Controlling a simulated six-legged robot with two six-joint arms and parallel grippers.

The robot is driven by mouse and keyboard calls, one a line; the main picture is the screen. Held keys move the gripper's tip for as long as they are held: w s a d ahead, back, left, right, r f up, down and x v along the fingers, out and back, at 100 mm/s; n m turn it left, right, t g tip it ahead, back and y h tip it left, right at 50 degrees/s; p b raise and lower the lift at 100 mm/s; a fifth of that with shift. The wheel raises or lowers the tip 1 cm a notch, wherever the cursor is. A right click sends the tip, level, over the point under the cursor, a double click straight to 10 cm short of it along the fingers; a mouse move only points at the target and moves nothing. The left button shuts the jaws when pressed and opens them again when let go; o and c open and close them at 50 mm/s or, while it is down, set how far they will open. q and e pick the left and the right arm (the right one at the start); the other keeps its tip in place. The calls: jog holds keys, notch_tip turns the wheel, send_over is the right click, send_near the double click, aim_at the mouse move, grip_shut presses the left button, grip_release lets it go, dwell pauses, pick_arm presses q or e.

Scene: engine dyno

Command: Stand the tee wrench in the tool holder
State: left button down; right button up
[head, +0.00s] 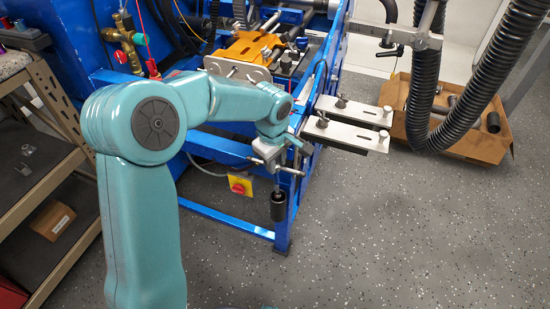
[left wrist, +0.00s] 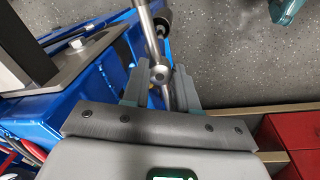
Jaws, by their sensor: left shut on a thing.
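My left gripper (head: 277,152) is in front of the blue frame's near corner. It is shut on the tee wrench (head: 278,203), whose dark cylindrical end hangs below the fingers, roughly upright and clear of the floor. In the left wrist view, the fingers (left wrist: 159,78) close around a metal bar and round hub of the tee wrench (left wrist: 151,40); a dark cylinder shows beyond. Two pale slotted plates (head: 350,125) with upright pins stick out right of the gripper; I cannot tell whether they are the tool holder. My right gripper is not in view.
A blue machine frame (head: 225,145) stands behind the gripper, with a yellow and red switch (head: 240,185) on it. A cardboard box (head: 450,125) with dark parts and black hoses (head: 425,95) are at right. Shelves (head: 45,150) stand at left. The right foreground floor is clear.

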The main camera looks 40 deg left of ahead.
pick_arm(q)
notch_tip(320, 180, down, 5)
jog(key=b, duration=0.3)
jog(key=shift+f+b, duration=2.15)
jog(key=shift+f, duration=0.25)
jog(key=c, duration=0.8)
grip_release()
jog(key=r+p, duration=0.1)
jog(key=r, duration=0.4)
jog(key=s+r+p, duration=0.1)
jog(key=r+p, duration=0.1)
jog(key=r, duration=0.4)
jog(key=s+r+p, duration=0.1)
jog(key=r, duration=0.4)
jog(key=shift+d+r, duration=0.15)
jog(key=shift+d, duration=0.1)
